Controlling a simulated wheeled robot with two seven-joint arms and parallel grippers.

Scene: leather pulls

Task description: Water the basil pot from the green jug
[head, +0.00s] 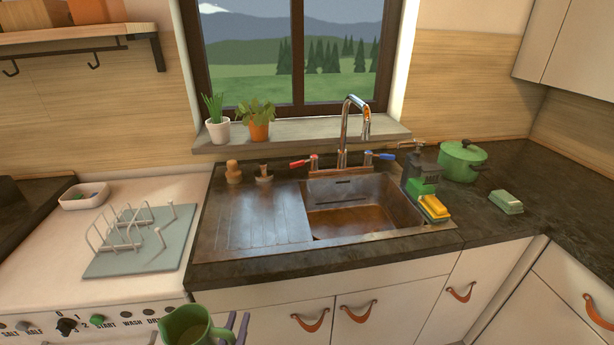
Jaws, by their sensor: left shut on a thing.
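The green jug (186,327) is at the bottom edge of the head view, in front of the dishwasher panel. Its open top shows, and its lower part is cut off by the frame. My left gripper (236,328) is at the jug's right side, shut on it; only the fingers show. A leafy plant in an orange pot, which looks like the basil pot (259,131), stands upright on the windowsill, well apart from the jug. My right gripper is not in view.
A white pot with chive-like leaves (218,132) stands close left of the orange pot. The sink (362,212), with a tall faucet (344,135), lies below the sill. Two stoppers (233,173) stand behind the drainboard. A dish rack (130,236) is left; a green pot (461,160) is right.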

